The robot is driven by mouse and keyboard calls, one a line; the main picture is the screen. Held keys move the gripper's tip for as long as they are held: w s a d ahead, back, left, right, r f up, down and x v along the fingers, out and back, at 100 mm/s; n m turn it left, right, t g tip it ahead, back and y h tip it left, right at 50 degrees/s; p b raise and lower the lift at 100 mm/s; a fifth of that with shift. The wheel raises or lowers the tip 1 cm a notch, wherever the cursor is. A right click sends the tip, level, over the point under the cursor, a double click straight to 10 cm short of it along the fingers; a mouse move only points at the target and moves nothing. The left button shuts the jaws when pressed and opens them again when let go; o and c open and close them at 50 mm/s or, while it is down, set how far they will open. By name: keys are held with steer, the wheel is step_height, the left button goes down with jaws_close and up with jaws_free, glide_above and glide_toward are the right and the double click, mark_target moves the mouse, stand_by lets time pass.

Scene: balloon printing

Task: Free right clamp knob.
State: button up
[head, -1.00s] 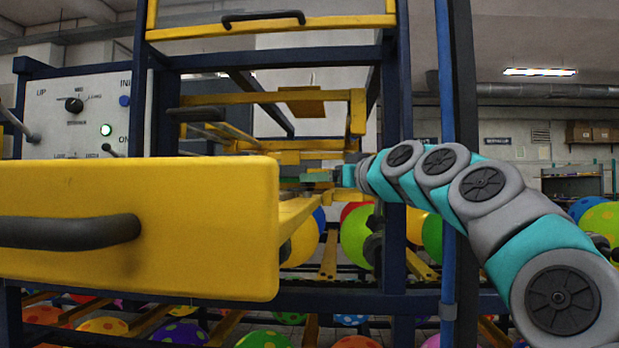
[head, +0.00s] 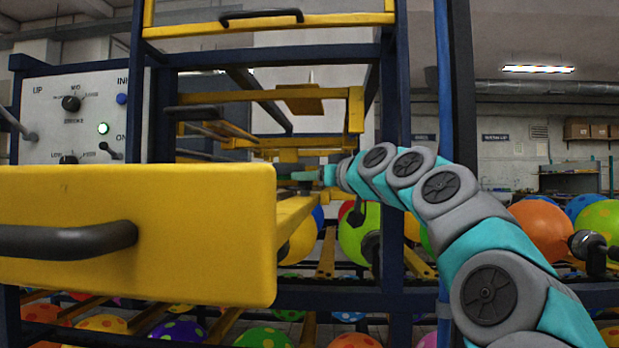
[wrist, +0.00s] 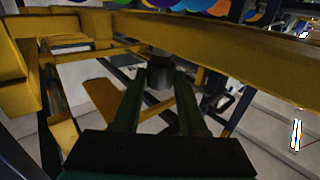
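A dark cylindrical knob (wrist: 160,74), which I take to be the right clamp knob, hangs at a yellow bar (wrist: 230,50) in the wrist view. My gripper (wrist: 161,80) has its two green fingers apart, one on each side of the knob at the tips. Slim gaps seem to show beside the knob, and I see no firm contact. In the head view my gripper (head: 300,176) reaches left into the frame, its tips partly hidden behind the yellow drawer front (head: 150,235). The knob cannot be made out there.
Yellow bars and blue posts (head: 396,150) surround the gripper closely. The drawer front with its dark handle (head: 70,240) juts out at the left. A control panel (head: 80,115) with a green light stands behind it. Spotted balloons (head: 360,235) lie below.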

jaws_close()
steer(key=shift+m+t+h, duration=0.5)
steer(key=shift+m+h, duration=0.1)
steer(key=shift+h, duration=0.2)
steer(key=m+h+p, duration=0.1)
steer(key=m+t+h+p, duration=0.1)
steer(key=h+p, duration=0.1)
steer(key=shift+s+a+r+t, duration=0.15)
steer(key=shift+a+r+t, duration=0.05)
steer(key=shift+r+t, duration=0.15)
steer(key=shift+f+m+t+h+p, duration=0.1)
steer(key=shift+m+t+h+p, duration=0.25)
steer(key=shift+h+p, duration=0.3)
steer(key=shift+a+m, duration=0.1)
steer(key=shift+m, duration=0.15)
steer(key=shift+f, duration=0.1)
steer(key=o, duration=0.6)
jaws_free()
steer(key=shift+f+h, duration=0.15)
steer(key=shift+h, duration=0.1)
